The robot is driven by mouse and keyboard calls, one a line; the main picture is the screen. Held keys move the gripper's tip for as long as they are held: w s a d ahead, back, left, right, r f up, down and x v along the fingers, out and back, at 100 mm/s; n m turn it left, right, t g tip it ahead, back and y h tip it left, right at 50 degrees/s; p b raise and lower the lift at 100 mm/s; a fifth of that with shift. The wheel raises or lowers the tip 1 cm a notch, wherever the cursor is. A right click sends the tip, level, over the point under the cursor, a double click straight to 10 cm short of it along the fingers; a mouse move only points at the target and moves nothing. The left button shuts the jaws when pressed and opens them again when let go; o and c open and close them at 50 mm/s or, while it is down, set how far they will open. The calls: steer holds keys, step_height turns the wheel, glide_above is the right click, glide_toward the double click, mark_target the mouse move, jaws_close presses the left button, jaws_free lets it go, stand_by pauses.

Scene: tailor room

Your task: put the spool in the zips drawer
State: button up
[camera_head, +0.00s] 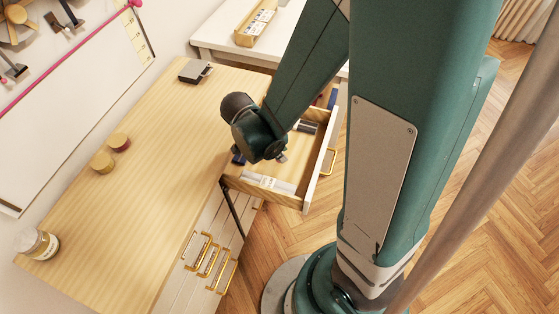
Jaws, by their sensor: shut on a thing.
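My gripper (268,157) points down over the open drawer (308,190), with my wrist hiding most of it. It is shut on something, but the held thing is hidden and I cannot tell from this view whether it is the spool. The drawer is pulled out at the table's right side and has a brass handle. Inside it are a pale flat packet (268,185) at the near end and a dark item (307,127) towards the far end. A dark blue bit (238,158) shows left of my gripper. No clear label shows on the drawer.
Two small round wooden-topped items, one reddish (119,142) and one tan (102,163), stand on the wooden table (150,215). A glass jar (36,243) and a dark box (195,70) are there too. Several closed brass-handled drawers (208,260) sit nearer. The table's middle is clear.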

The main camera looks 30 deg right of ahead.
mark_target(279, 167)
steer(key=shift+f+b, duration=0.75)
steer(key=shift+f, duration=1.35)
steer(key=shift+f, duration=0.2)
steer(key=o, duration=0.7)
steer(key=shift+r, duration=0.3)
steer(key=p+v, duration=0.3)
steer(key=v, duration=0.9)
steer(key=shift+p, duration=0.35)
steer(key=shift+r, duration=0.1)
